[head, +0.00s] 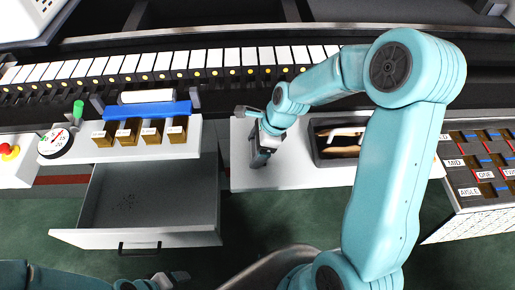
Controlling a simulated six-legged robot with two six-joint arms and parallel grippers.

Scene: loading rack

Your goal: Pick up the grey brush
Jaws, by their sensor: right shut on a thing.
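My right gripper (259,158) is over the white board left of the dark tray. It points down and is shut on a small grey thing, which I take to be the grey brush; the gripper and wrist hide most of it. I cannot tell whether it touches the board. My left gripper (172,279) shows only in part at the bottom edge, below the open drawer; its jaws are too small and cut off to read.
The white board (297,178) holds a dark tray (320,150) with pale and brown things. An open grey drawer (150,200) is at left, below several labelled brown boxes (152,131) and a blue bar (147,110). A labelled compartment rack (480,165) is at right.

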